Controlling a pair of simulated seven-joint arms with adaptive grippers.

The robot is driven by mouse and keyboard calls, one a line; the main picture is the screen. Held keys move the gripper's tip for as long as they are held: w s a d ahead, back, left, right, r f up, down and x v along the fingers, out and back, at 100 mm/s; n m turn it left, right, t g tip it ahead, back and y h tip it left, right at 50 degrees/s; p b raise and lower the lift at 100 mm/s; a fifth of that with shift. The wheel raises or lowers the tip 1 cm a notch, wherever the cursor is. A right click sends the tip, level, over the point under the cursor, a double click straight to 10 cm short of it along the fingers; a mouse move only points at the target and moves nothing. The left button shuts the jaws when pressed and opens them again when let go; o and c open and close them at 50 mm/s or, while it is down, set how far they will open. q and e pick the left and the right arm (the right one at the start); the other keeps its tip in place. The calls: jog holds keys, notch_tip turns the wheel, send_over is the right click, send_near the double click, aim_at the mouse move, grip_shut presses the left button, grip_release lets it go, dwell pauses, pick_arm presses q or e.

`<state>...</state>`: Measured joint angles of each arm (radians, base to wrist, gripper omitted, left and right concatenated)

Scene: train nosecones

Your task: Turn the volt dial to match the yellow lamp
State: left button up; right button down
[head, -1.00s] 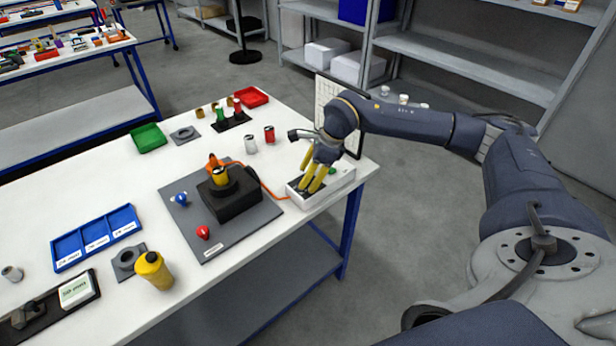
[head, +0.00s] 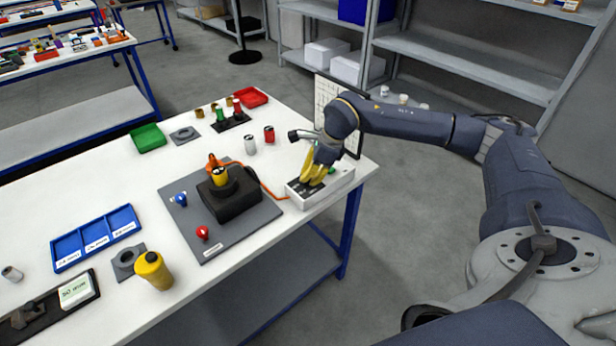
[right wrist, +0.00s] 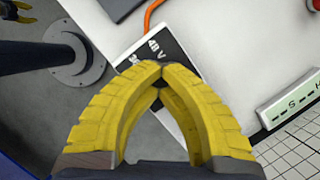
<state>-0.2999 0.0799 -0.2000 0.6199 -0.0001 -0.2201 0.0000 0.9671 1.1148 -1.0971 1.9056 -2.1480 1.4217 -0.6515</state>
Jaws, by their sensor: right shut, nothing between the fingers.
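The white box (head: 312,197) at the table's right corner carries a black panel, which also shows in the right wrist view (right wrist: 150,52) with a "48 V" marking. My right gripper (head: 310,182) is over this panel; in the right wrist view its yellow fingertips (right wrist: 146,72) meet, shut and empty. The fingers cover the middle of the panel, so I cannot make out the dial or its setting. I cannot pick out a lit yellow lamp. My left gripper is not in the head view.
An orange cable (head: 266,187) runs from the box to a black fixture (head: 232,205) on a grey plate. A white cylinder (head: 250,145) and a red one (head: 269,134) stand behind the box. A gridded board (head: 327,92) stands at the table's edge.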

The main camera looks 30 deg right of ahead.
jog(key=shift+w+a, duration=0.1)
jog(key=shift+a, duration=0.1)
dwell(0.6)
jog(key=shift+r+m+t, duration=0.1)
jog(key=shift+m+t, duration=0.2)
jog(key=shift+m, duration=0.5)
jog(key=shift+a+m+h, duration=0.1)
jog(key=shift+m+h, duration=0.2)
jog(key=shift+m, duration=0.1)
jog(key=shift+r+m+t+h, duration=0.1)
jog(key=shift+m+t+h, duration=0.3)
jog(key=shift+m, duration=1)
jog(key=shift+w+m, duration=0.1)
jog(key=shift+m, duration=0.6)
jog(key=c, duration=2.2)
grip_release()
jog(key=c, duration=1.7)
grip_release()
jog(key=shift+c, duration=0.2)
jog(key=o, duration=0.6)
jog(key=shift+s+v, duration=0.15)
jog(key=shift+v, duration=2.8)
jog(key=shift+s+v, duration=0.15)
jog(key=shift+v, duration=2.85)
